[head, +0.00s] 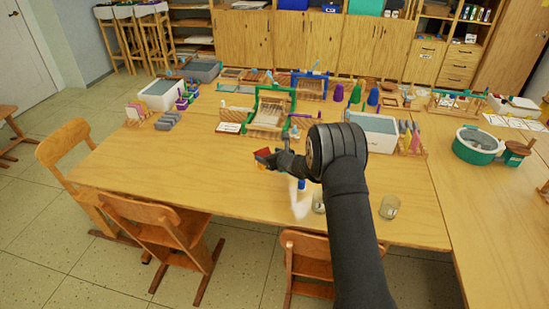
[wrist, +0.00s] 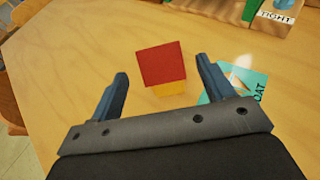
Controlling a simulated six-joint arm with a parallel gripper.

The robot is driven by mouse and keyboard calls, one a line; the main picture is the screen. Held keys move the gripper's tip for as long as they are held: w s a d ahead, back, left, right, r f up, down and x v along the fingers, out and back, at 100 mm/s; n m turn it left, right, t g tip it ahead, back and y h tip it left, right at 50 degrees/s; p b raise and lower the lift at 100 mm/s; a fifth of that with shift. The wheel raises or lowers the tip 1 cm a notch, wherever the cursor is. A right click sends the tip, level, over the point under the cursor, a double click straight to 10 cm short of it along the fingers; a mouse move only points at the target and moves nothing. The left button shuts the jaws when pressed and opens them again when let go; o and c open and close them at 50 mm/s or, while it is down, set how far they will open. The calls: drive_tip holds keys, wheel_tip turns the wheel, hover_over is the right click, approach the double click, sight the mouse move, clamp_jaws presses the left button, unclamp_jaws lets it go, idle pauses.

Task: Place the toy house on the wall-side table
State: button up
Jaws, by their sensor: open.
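The toy house (wrist: 163,65) has a red roof over a yellow body. In the wrist view it lies just ahead of and between the fingers of my gripper (wrist: 162,70), with a visible gap on each side. My gripper is open and empty. In the head view the toy house (head: 262,154) shows as a small red patch on the wooden table (head: 170,165), at the tip of my gripper (head: 274,156), partly hidden by it. I cannot tell which table counts as the wall-side one; a second table (head: 480,215) adjoins on the right.
Wooden frames (head: 268,110), a white bin (head: 370,132) and purple and green cones (head: 355,94) crowd the table's back. Glass jars (head: 389,207) and a white bottle (head: 300,203) stand near the front edge. A teal card (wrist: 238,82) lies right of the house. The table's left front is clear.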

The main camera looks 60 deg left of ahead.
drive_tip(key=shift+o, duration=0.5)
drive_tip(key=shift+v, duration=2.05)
approach(263, 151)
drive_tip(key=shift+y, duration=0.3)
drive_tip(key=a+f, duration=0.1)
drive_tip(key=a, duration=0.1)
drive_tip(key=a+f, duration=0.2)
drive_tip(key=shift+s, duration=0.1)
drive_tip(key=shift+r+x, duration=0.2)
drive_tip(key=shift+x, duration=1.3)
drive_tip(key=shift+r+x, duration=0.25)
drive_tip(key=shift+x, duration=1.3)
drive_tip(key=shift+a, duration=0.15)
